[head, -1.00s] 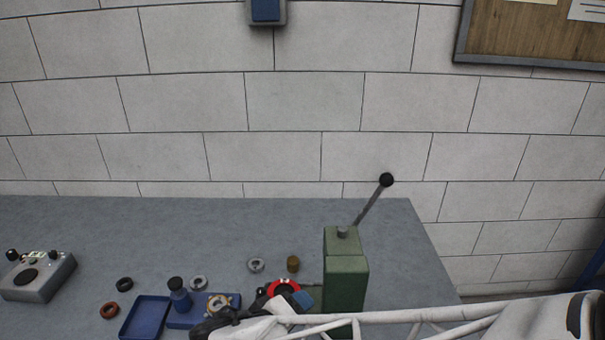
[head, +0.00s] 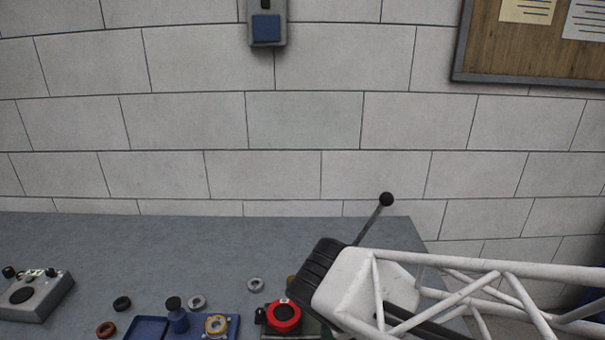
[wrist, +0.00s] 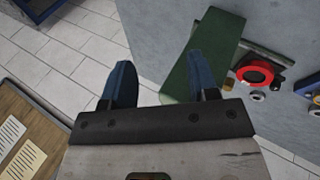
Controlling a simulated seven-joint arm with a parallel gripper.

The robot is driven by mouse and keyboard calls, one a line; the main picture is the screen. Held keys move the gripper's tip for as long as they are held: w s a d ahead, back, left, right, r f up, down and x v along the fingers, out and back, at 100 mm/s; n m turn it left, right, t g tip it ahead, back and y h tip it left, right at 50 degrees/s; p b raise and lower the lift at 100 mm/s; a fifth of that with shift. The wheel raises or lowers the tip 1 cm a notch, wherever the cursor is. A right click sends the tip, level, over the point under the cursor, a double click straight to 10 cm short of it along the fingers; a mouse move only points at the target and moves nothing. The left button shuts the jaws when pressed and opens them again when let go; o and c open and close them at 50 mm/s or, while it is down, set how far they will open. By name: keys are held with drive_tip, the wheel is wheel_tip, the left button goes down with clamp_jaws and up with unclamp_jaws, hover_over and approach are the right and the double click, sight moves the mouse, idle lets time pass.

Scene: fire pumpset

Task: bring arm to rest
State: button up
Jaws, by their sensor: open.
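My gripper (wrist: 160,85) shows in the wrist view with its two blue fingers apart and nothing between them. In the head view my white arm reaches in from the right, and its dark end covers most of the green box; the fingertips are hidden there. The green box (wrist: 212,62) shows in the wrist view behind the right finger, and I cannot tell whether the finger touches it. A lever with a black knob (head: 386,199) rises behind my arm. A red ring-shaped part (head: 284,316) is left of the arm's end, also seen in the wrist view (wrist: 256,73).
On the grey bench (head: 180,250) stand a control box (head: 38,296), a blue tray (head: 146,329), a dark-capped blue bottle (head: 177,318) and several small rings. A brick wall (head: 300,120) is behind, with a notice board (head: 530,45). The back left of the bench is clear.

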drive_tip(key=s+d+r+m+y, duration=0.3)
drive_tip(key=d+r+y, duration=0.2)
drive_tip(key=d+r, duration=0.1)
drive_tip(key=shift+s+d+r+y, duration=0.2)
drive_tip(key=shift+s+r+y, duration=0.15)
drive_tip(key=shift+r, duration=0.2)
